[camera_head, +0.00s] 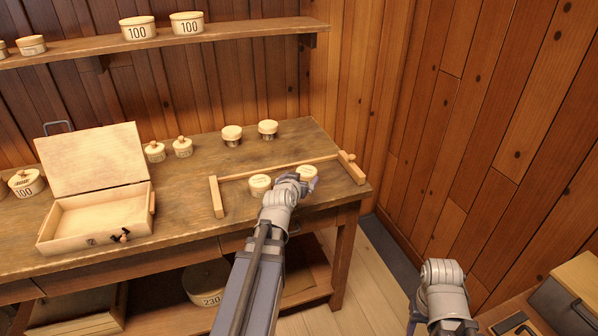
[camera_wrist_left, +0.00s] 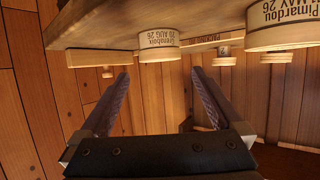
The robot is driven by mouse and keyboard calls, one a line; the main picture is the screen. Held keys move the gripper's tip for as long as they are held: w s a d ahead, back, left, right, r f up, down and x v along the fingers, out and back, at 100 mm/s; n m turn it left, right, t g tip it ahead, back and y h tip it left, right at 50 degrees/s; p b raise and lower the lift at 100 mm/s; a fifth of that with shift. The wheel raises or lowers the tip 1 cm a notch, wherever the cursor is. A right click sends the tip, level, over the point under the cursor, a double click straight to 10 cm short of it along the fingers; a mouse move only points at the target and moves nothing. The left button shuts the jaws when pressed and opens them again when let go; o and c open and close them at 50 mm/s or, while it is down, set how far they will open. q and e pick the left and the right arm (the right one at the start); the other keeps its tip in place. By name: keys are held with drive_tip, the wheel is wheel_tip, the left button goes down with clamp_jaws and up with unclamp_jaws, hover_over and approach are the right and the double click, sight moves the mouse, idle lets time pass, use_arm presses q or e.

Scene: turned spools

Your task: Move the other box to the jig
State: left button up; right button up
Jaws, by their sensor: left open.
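The jig (camera_head: 280,168) is a long light-wood rail with a short bar at each end, lying on the workbench. Two round pale boxes are in front of its rail: the left box (camera_head: 260,185) and the right box (camera_head: 308,171). My left gripper (camera_head: 304,182) is open at the right box and partly hides it. In the left wrist view, which is upside down, the right box (camera_wrist_left: 158,45), its label dated 20 AUG 26, appears between the open fingers (camera_wrist_left: 160,78). I cannot tell whether they touch it. The left box (camera_wrist_left: 280,22), dated 31 MAY 26, stands to one side.
Two round-topped pieces (camera_head: 232,134) (camera_head: 268,129) stand behind the jig. Two small knobbed boxes (camera_head: 155,152) (camera_head: 182,147) stand near the open wooden case (camera_head: 45,235) on the left. A shelf (camera_head: 240,30) runs above. My right arm (camera_head: 446,290) is low, off the bench.

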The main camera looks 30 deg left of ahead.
use_arm(q)
drive_tip(key=v, duration=0.2)
drive_tip(key=shift+s+d+r, duration=0.1)
drive_tip(key=shift+s+r, duration=0.05)
drive_tip(key=shift+s, duration=0.15)
drive_tip(key=shift+w+d+f, duration=0.1)
drive_tip(key=shift+d+f, duration=0.1)
drive_tip(key=shift+d, duration=0.1)
drive_tip(key=s+d+f+m+g+h, duration=0.2)
drive_tip(key=d+f+g, duration=0.15)
drive_tip(key=d, duration=0.55)
drive_tip(key=s+d+f+m+g+h, duration=0.2)
drive_tip(key=d+f, duration=0.3)
drive_tip(key=d, duration=0.5)
drive_tip(key=s+d+f+m+g+y, duration=0.1)
drive_tip(key=s+d+f+g, duration=0.1)
drive_tip(key=s+d+g, duration=0.2)
drive_tip(key=s+d+f+m+g, duration=0.1)
drive_tip(key=s+d+g, duration=0.3)
drive_tip(key=s+d, duration=0.4)
drive_tip(key=s+f, duration=0.1)
drive_tip(key=s, duration=0.3)
drive_tip(key=shift+s+d+f+m+y, duration=0.25)
drive_tip(key=shift+s+f+m+y, duration=0.05)
drive_tip(key=shift+s+m+y, duration=0.1)
